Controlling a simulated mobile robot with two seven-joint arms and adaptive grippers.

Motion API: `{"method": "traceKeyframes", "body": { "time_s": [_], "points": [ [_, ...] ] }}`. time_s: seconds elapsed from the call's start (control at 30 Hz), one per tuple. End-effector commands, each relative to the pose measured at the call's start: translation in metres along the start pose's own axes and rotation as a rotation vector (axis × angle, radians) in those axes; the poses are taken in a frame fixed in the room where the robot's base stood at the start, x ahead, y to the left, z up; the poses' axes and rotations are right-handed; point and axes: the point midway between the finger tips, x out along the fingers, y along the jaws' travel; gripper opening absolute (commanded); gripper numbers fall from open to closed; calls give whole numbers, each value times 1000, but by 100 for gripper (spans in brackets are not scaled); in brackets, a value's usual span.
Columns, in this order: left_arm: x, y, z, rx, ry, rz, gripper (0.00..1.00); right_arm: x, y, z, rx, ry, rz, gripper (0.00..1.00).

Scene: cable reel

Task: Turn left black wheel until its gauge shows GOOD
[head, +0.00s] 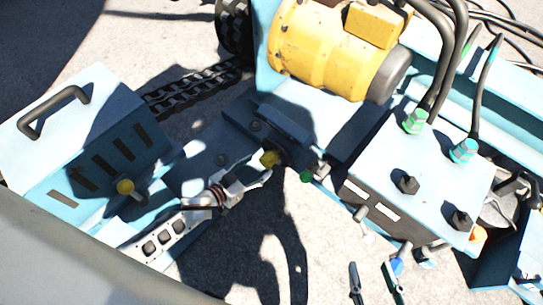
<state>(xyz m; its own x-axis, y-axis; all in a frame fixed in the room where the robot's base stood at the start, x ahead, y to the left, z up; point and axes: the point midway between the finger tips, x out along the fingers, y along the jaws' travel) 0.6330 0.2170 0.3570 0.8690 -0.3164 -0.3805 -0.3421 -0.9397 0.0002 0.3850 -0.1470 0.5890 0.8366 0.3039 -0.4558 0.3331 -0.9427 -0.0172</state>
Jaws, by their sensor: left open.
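The left black wheel (405,184) is a small dark knob on top of the pale blue box at the right. A second black wheel (460,220) stands to its lower right. Two white strips, a left one (357,193) and a right one (386,212), sit on the box's dark front face. They may be gauges, but no reading is legible. My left gripper (256,180) is open and empty, left of the box and well apart from the wheels. My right gripper (373,268) shows two separated fingers at the bottom, below the box and apart from the wheels.
Hoses rise from green (415,121) and teal (464,151) fittings behind the wheels. A yellow motor (320,50) stands at the back. Yellow (270,159) and green (307,176) knobs are near my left gripper. A yellow-knobbed lever (125,187) is at left.

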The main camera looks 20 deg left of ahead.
Motion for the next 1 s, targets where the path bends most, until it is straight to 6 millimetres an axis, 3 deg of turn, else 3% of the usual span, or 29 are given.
{"method": "traceKeyframes", "body": {
  "time_s": [0.4,0.83,0.87,1.0],
  "points": [
    [54,2,6,-1,-7,0,54,5,-12,-8,89,38,-24,40],
    [64,0,0,0,-1,-1,54,6,-21,-12,142,54,-34,40],
    [64,0,0,0,-1,-1,51,6,-21,-12,143,53,-33,40],
    [64,0,0,0,-2,-1,15,6,-20,-11,142,52,-31,40]
  ]
}}
